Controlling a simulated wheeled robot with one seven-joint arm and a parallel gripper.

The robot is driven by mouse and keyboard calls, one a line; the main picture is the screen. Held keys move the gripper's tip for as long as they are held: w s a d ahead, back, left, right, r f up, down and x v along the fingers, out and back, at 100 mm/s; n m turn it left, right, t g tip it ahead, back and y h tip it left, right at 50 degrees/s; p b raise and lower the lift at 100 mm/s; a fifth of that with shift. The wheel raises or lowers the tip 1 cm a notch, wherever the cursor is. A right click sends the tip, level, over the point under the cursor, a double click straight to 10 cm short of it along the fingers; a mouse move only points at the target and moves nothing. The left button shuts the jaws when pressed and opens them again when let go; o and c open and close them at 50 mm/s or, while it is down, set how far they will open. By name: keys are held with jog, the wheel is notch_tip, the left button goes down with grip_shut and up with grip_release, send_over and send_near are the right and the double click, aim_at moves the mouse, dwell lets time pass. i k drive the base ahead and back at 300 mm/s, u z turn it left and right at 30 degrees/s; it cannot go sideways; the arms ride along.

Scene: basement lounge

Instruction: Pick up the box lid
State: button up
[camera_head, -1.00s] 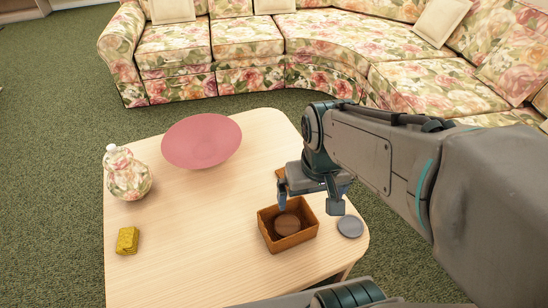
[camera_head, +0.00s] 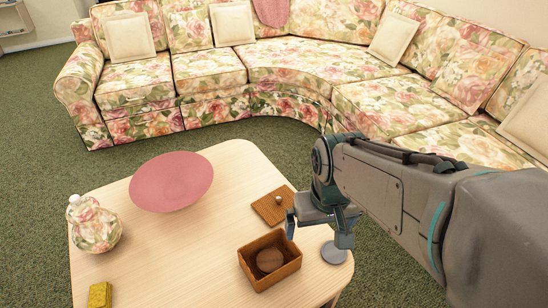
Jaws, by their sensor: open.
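The box lid (camera_head: 268,208) is a flat brown square with a small pale knob. It lies on the table behind the open brown box (camera_head: 285,272), apart from it. My gripper (camera_head: 317,231) is open and empty, with its fingers pointing down. It is to the right of the lid and above the table, behind and right of the box. The lid's right edge is close to my gripper's left finger in the picture; I cannot tell the true gap.
A round brown object (camera_head: 269,260) lies inside the box. A grey disc (camera_head: 334,254) lies to its right. A pink bowl (camera_head: 172,183), a floral jar (camera_head: 96,230) and a yellow block (camera_head: 100,295) stand on the wooden table (camera_head: 190,255). A floral sofa (camera_head: 290,80) curves behind.

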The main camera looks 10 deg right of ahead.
aim_at(272, 208)
jog(key=u, duration=2.55)
jog(key=k, duration=1)
jog(key=z, duration=1.75)
jog(key=i, duration=0.5)
jog(key=z, duration=0.1)
